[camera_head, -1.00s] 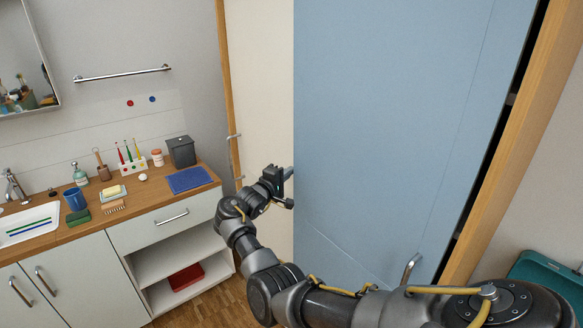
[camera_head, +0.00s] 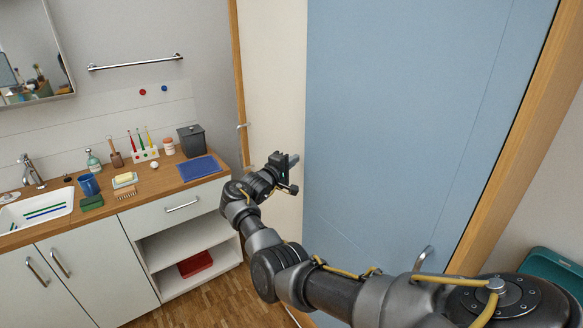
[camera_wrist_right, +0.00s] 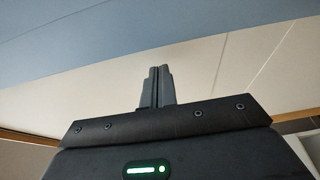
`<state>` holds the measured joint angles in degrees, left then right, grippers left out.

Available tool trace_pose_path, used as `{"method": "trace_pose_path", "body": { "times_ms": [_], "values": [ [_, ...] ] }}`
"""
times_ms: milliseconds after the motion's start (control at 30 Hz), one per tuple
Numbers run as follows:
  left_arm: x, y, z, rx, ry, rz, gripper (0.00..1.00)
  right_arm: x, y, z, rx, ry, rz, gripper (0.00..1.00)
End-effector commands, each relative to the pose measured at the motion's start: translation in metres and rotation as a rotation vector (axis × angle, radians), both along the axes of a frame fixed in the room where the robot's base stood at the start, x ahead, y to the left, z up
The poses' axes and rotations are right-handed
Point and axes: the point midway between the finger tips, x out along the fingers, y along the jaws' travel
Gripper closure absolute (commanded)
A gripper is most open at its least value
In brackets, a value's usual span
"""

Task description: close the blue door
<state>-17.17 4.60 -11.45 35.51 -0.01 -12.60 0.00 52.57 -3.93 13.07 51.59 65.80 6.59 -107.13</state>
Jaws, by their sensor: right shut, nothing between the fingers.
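The blue door (camera_head: 400,120) fills the middle and right of the head view. A metal handle (camera_head: 423,258) shows low on the door near that edge. My right gripper (camera_head: 292,161) is shut and empty, its tips beside the door's left edge; I cannot tell if they touch it. In the right wrist view the shut fingers (camera_wrist_right: 157,85) point toward a pale surface, with the blue door (camera_wrist_right: 150,25) above them. My left gripper is not in view.
A cream panel (camera_head: 275,80) stands left of the blue door. A washstand (camera_head: 150,200) with a sink, cups and brushes is at the left, a red tray (camera_head: 195,264) on its lower shelf. A teal bin (camera_head: 560,275) is at the lower right.

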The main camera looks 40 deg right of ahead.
Motion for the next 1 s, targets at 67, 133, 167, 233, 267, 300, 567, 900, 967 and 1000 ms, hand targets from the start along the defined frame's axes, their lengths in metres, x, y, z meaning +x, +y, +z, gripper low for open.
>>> {"method": "trace_pose_path", "body": {
  "times_ms": [67, 133, 167, 233, 267, 300, 567, 900, 967, 1000],
  "values": [
    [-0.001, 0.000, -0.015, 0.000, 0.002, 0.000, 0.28, 0.004, -0.004, -0.006, 0.000, -0.001, -0.008, 1.00],
    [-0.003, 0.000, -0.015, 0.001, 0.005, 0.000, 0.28, -0.002, 0.014, -0.005, 0.000, -0.001, -0.005, 1.00],
    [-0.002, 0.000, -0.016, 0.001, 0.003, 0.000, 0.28, -0.004, 0.020, -0.004, 0.000, -0.003, -0.005, 1.00],
    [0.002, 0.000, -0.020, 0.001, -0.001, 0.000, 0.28, -0.007, 0.036, -0.004, 0.001, -0.002, -0.003, 1.00],
    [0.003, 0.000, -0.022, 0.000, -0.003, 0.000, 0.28, -0.008, 0.042, -0.004, 0.000, -0.003, -0.002, 1.00],
    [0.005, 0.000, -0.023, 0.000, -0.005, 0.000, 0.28, -0.011, 0.050, -0.004, 0.002, -0.004, -0.002, 1.00],
    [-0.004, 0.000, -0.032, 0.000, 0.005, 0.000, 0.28, -0.021, 0.086, -0.002, 0.000, -0.001, -0.002, 1.00],
    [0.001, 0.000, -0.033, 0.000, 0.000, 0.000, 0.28, -0.024, 0.092, 0.000, 0.000, 0.000, -0.004, 1.00],
    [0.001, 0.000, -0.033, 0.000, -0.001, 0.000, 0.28, -0.024, 0.092, 0.000, 0.000, 0.000, -0.004, 1.00],
    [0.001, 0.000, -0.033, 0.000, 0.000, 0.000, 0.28, -0.024, 0.092, 0.000, 0.000, 0.000, -0.004, 1.00]
  ]
}}
